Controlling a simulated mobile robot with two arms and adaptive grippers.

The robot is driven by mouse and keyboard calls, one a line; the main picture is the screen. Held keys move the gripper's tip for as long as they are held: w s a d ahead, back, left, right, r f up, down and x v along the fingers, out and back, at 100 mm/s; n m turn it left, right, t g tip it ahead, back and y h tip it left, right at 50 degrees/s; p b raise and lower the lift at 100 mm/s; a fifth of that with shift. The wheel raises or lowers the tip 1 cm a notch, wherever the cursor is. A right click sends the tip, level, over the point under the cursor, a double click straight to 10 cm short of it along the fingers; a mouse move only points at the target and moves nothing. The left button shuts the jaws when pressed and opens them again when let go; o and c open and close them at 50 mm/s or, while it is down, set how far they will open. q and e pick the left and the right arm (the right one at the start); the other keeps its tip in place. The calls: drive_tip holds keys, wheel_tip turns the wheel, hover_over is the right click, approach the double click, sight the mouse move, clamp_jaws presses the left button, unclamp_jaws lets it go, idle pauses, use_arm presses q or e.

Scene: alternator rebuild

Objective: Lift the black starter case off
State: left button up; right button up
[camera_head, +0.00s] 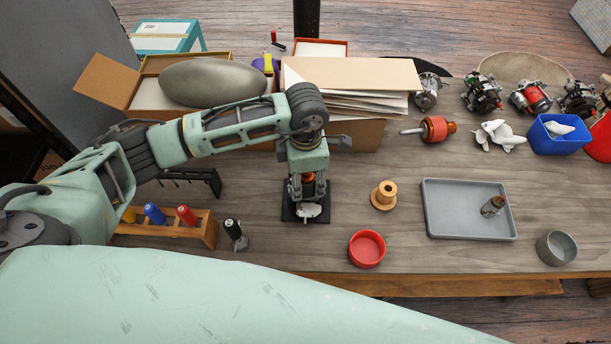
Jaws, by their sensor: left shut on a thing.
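My left gripper (308,190) points down over a small black square plate (288,213) near the middle of the bench. It is shut on a dark part that I take for the black starter case; the gripper hides most of it. A copper-orange piece shows between the fingers, and a silvery piece shows low at the front. I cannot tell whether the case still touches the plate. My right gripper is not in view.
A red bowl (367,249), a tan spool (384,195) and a grey tray (470,232) lie to the right. A wooden rack (208,229) with coloured handles stands left. A box of papers (360,135) is close behind. Alternator parts and a blue bin (560,146) sit far right.

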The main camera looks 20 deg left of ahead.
use_arm(q)
clamp_jaws()
drive_tip(key=shift+w+r, duration=0.1)
drive_tip(key=shift+r, duration=0.15)
idle(1.1)
drive_tip(key=shift+b, duration=0.35)
idle(0.5)
drive_tip(key=shift+r, duration=0.2)
drive_tip(key=shift+r, duration=0.4)
drive_tip(key=shift+r, duration=0.1)
idle(0.4)
drive_tip(key=shift+r+p, duration=0.35)
drive_tip(key=shift+p, duration=0.1)
drive_tip(key=shift+r+p, duration=0.4)
drive_tip(key=shift+r, duration=0.45)
